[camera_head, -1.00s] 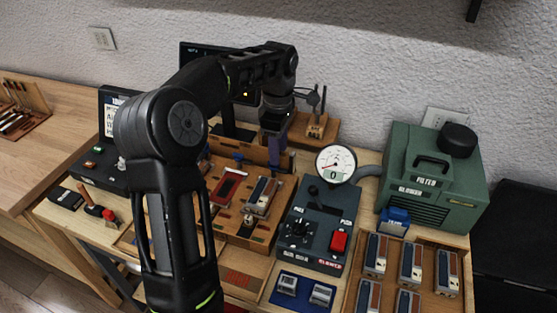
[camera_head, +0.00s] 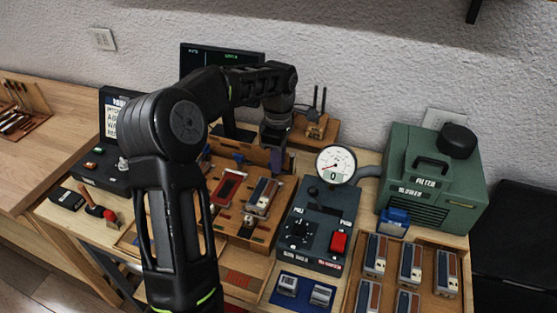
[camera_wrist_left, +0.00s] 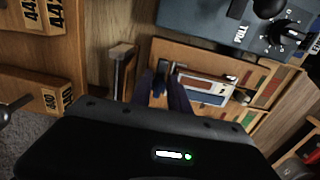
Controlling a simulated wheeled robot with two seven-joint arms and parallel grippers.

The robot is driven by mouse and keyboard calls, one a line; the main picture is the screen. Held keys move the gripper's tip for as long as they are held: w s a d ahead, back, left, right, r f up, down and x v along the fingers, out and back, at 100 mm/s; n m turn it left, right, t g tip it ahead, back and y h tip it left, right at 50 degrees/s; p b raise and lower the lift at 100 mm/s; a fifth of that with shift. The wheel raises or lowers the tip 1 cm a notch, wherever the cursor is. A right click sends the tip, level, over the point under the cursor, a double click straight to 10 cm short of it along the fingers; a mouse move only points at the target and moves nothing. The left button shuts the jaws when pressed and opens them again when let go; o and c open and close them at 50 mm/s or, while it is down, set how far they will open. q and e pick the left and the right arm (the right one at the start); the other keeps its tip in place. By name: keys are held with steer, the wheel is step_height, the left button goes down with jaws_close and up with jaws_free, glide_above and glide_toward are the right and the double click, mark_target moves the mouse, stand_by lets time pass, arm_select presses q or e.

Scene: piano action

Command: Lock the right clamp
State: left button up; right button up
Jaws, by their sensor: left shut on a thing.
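My left gripper (camera_head: 277,160) reaches down at the back right of the wooden action fixture (camera_head: 232,228). In the left wrist view its dark fingers (camera_wrist_left: 165,85) close around a small dark part at the fixture's edge, which I take to be the right clamp (camera_wrist_left: 161,74). The fingers and hand hide most of this clamp, so its lever angle cannot be told. A blue clamp (camera_head: 240,157) shows farther left on the fixture's back. A red-framed part (camera_head: 229,187) and a grey-and-brown block (camera_head: 262,194) lie on the fixture. My right gripper is not in view.
A dark control box (camera_head: 318,225) with a round gauge (camera_head: 336,164) stands right of the fixture. Behind are a monitor (camera_head: 200,60) and a small wooden stand (camera_head: 318,130). A green blower (camera_head: 436,180) and a tray of several blocks (camera_head: 392,300) are farther right.

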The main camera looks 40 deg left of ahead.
arm_select(q)
jaws_close()
steer(key=shift+m, duration=0.4)
steer(key=m, duration=0.3)
steer(key=shift+s, duration=0.2)
steer(key=m, duration=0.5)
steer(key=shift+s, duration=0.35)
steer(key=m, duration=0.5)
steer(key=shift+s+a, duration=0.2)
steer(key=shift+a, duration=0.05)
steer(key=m, duration=0.4)
steer(key=shift+s+a, duration=0.15)
steer(key=shift+a, duration=0.05)
